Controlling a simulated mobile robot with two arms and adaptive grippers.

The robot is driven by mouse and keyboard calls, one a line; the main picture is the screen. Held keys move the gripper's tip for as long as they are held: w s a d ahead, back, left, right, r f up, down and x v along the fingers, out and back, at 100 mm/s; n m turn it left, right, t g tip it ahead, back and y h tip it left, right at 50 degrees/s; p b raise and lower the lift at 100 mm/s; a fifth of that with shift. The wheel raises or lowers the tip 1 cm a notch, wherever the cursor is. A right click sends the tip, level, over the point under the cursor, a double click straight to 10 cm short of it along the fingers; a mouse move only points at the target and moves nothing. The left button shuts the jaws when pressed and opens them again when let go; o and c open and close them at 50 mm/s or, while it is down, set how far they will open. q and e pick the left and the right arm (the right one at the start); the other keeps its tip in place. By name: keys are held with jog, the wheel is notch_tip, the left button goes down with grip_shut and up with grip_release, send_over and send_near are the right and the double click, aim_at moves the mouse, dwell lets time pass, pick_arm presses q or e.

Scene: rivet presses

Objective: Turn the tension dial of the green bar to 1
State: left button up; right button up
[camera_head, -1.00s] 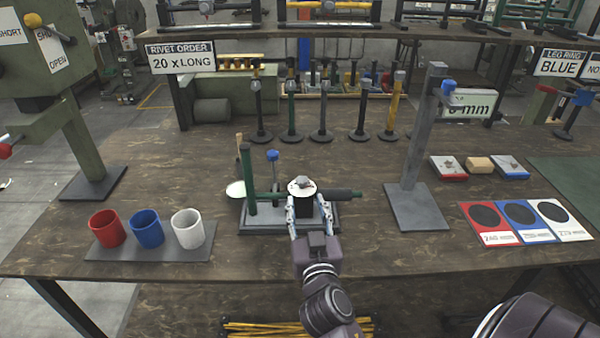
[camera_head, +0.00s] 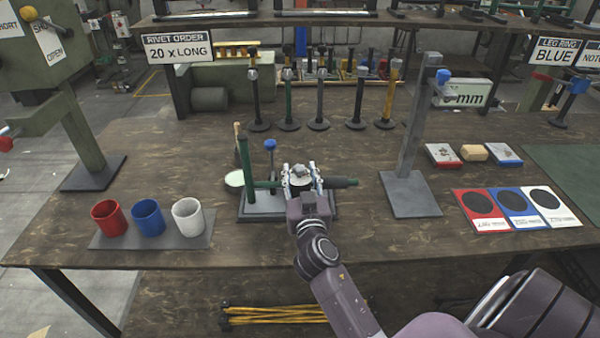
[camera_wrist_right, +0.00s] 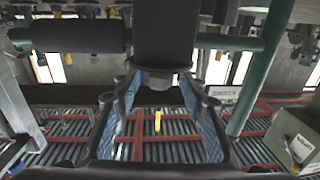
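The green bar (camera_head: 263,185) lies across a small press with a grey base, beside a green upright post (camera_head: 246,170). On the bar sits a dark round housing with a pale tension dial (camera_head: 299,171) on top. The dial's numbers are too small to read. My right gripper (camera_head: 302,175) is at the dial, with a finger on either side of it. In the right wrist view the fingers (camera_wrist_right: 160,95) are apart, with the dark housing (camera_wrist_right: 166,40) just beyond them; I cannot tell whether they touch it. My left gripper is out of view.
A blue-topped lever (camera_head: 270,146) stands behind the bar. A grey column (camera_head: 408,150) on a plate stands to the right. Red, blue and white cups (camera_head: 148,222) stand on a mat at left. Coloured cards (camera_head: 522,221) lie at right. The front table edge is mostly clear.

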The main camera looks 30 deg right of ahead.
jog(key=c, duration=0.8)
grip_shut()
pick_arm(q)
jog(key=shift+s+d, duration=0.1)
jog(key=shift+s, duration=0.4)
